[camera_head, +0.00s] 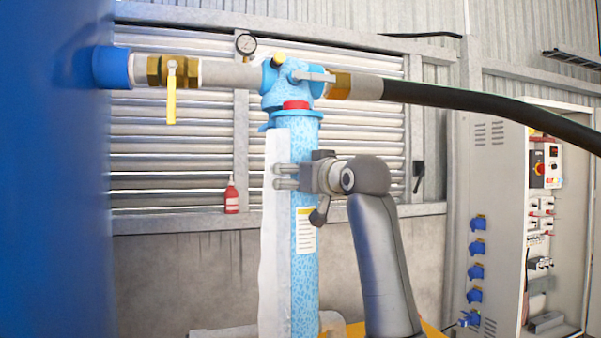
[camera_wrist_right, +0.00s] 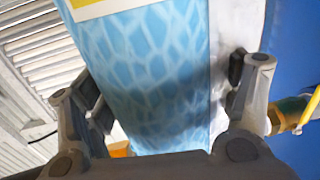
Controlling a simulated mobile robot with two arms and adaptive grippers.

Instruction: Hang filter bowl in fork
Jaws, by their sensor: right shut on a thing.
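The filter bowl (camera_head: 304,260) is a long blue patterned cylinder with a white label, standing upright in the head view. Its top reaches up under the blue filter head (camera_head: 287,85), with a red ring (camera_head: 296,105) and a blue flange just above the bowl. I cannot tell whether the bowl touches the head. My right gripper (camera_head: 285,176) is shut on the bowl at its upper half, from the right. In the right wrist view the bowl (camera_wrist_right: 150,75) fills the space between the fingers. The fork cannot be told apart clearly. My left gripper is not in view.
A yellow-handled valve (camera_head: 171,85) and pipe lead left to a blue tank (camera_head: 55,180). A black hose (camera_head: 480,104) runs right. A pressure gauge (camera_head: 246,44) sits above. A red bottle (camera_head: 231,196) stands on the ledge behind. An open electrical cabinet (camera_head: 500,220) is at right.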

